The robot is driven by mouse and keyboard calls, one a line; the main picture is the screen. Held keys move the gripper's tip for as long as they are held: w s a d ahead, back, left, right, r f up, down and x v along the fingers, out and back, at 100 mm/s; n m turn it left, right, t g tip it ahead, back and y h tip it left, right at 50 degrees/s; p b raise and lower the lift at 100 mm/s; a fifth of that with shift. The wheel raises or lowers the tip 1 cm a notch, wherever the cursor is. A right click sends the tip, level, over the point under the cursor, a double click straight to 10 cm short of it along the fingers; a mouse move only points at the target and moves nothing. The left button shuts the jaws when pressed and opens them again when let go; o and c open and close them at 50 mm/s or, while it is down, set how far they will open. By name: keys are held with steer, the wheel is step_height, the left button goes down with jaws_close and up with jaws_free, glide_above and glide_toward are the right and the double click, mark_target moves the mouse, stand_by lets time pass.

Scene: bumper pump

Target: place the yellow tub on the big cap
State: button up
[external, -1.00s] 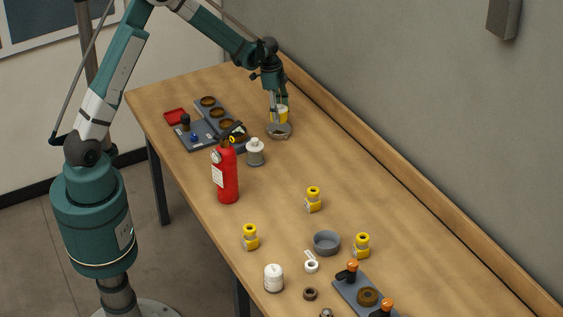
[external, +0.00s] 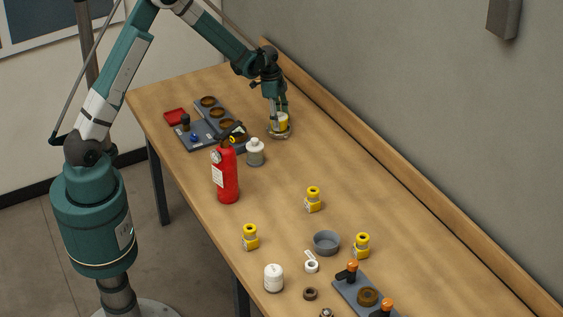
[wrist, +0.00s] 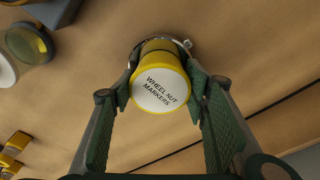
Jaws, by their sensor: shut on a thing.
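The yellow tub (external: 283,121) is held upright between the fingers of my gripper (external: 279,117) at the far end of the table. In the wrist view, the tub (wrist: 159,88) shows its white top lettered "WHEEL NUT MARKERS", with a finger of my gripper (wrist: 162,84) on each side. The big cap (external: 279,134), a grey round piece on the table, is directly under the tub. In the wrist view only a bit of the cap's metal rim (wrist: 187,45) shows past the tub. I cannot tell whether the tub touches the cap.
A grey-white bottle (external: 255,152) and a red fire extinguisher (external: 228,178) stand nearby, toward the front left. A dark tray with round wells (external: 209,102) lies to the left. Several yellow-topped containers (external: 313,199) stand farther right. The table along the wall is clear.

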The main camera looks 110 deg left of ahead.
steer(key=shift+f, duration=0.2)
steer(key=o, duration=0.9)
steer(key=shift+r, duration=0.1)
steer(key=shift+o, duration=0.2)
steer(key=shift+r, duration=0.1)
step_height(320, 180, up, 12)
steer(key=s, duration=0.1)
steer(key=shift+s, duration=0.4)
stand_by(0.5)
